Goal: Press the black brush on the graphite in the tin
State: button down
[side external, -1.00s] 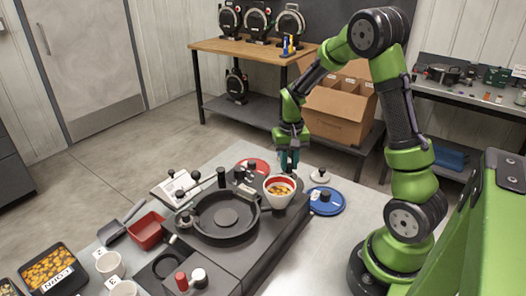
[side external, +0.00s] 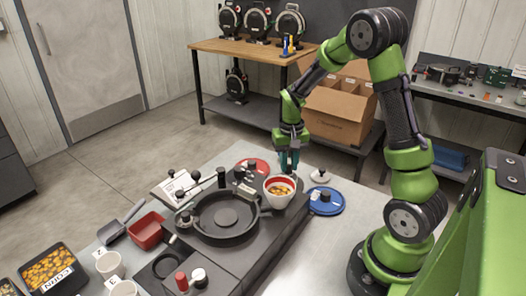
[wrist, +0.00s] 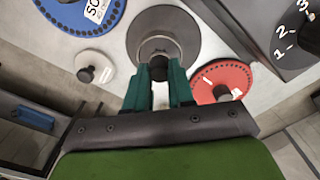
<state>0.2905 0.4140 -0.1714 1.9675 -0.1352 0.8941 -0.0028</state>
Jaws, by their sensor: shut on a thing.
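My gripper (wrist: 159,76) points down with its two green fingertips closed on the dark knob of the black brush (wrist: 158,67). The brush is upright over a round grey tin (wrist: 143,47), seen from above in the wrist view. Its lower end looks to be inside the tin's rim, but I cannot tell whether it touches the graphite.
A red disc (wrist: 212,75) lies right of the tin, and a white disc with a black knob (wrist: 95,74) and a blue disc (wrist: 97,12) lie left. The seed meter's round black pan (side external: 211,232) is in front of the cup. A red bin (side external: 147,229) stands left.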

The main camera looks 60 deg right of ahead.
aim_at(289, 166)
jog(key=shift+r, duration=3.5)
